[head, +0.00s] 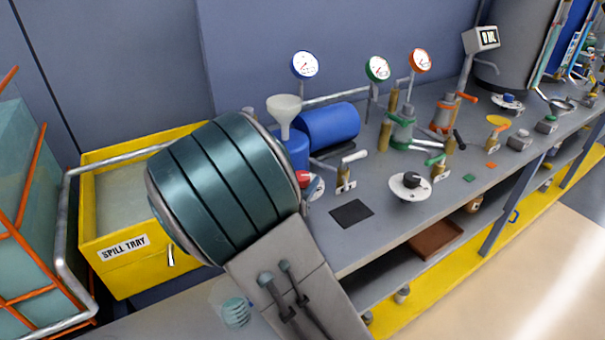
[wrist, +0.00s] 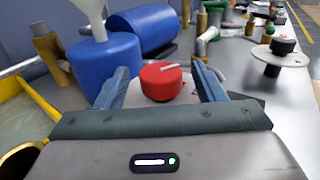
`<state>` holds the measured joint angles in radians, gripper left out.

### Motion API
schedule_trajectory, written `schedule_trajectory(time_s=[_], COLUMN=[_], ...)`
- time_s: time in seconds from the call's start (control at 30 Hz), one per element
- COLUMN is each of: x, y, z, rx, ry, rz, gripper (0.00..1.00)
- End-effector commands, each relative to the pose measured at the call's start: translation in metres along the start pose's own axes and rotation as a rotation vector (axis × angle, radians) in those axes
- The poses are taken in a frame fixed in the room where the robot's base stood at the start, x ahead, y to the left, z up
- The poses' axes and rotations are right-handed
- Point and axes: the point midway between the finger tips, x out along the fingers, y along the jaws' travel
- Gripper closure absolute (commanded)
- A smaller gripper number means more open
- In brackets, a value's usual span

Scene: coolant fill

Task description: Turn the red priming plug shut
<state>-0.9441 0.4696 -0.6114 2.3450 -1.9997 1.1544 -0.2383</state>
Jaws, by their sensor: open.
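The red priming plug (wrist: 162,82) shows in the wrist view as a round red knob with a pale mark on top, on a light round plate. My gripper (wrist: 160,78) is open, with one blue finger to the left of the plug and one to the right. Gaps show between the fingers and the plug, so it is not gripped. My gripper is hidden behind my arm in the head view.
A blue pump body (wrist: 104,65) with a white funnel (head: 285,108) stands close to the left finger. A blue cylinder (head: 330,126) lies behind. A brass valve (head: 344,178) and a black-knobbed plate (head: 408,186) stand to the right. A yellow spill tray (head: 127,273) is at left.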

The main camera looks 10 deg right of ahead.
Motion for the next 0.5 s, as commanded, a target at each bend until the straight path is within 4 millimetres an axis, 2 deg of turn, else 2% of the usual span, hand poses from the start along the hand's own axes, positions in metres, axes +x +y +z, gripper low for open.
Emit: schedule_trajectory(time_s=[0.1, 0.3, 0.5], x=[-0.030, -0.073, -0.099], y=[0.001, 0.001, 0.001], z=[0.000, 0.000, 0.000], rx=[0.000, 0.001, 0.001], ry=[0.003, 0.002, 0.001], rz=[0.007, 0.005, 0.004], gripper=[0.37, 0.37, 0.37])
